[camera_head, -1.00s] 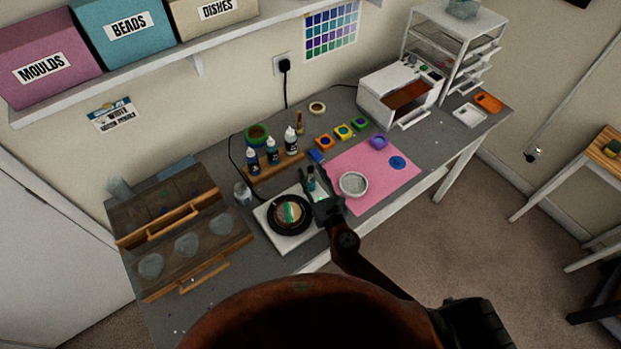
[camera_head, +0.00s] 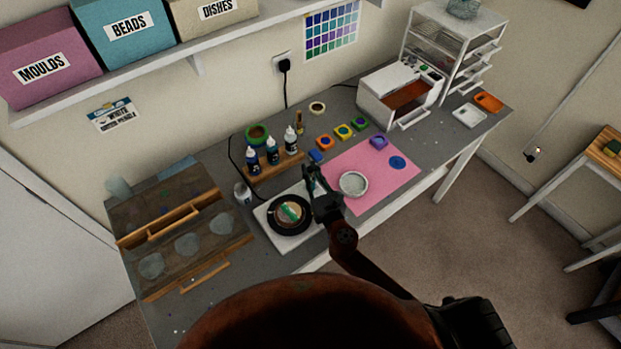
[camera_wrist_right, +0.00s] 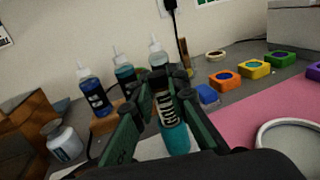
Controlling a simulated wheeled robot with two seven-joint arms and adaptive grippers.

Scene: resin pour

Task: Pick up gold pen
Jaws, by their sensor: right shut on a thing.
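My right gripper (camera_head: 314,182) is above the front middle of the desk. My left gripper is not in view.
Several dropper bottles (camera_head: 272,152) stand on a wooden rack beyond the gripper. A white plate with a black dish (camera_head: 273,222) lies to the left. A pink mat (camera_head: 385,185) with a pale bowl (camera_head: 353,184) lies to the right. Coloured ink pads (camera_head: 325,143) sit behind.

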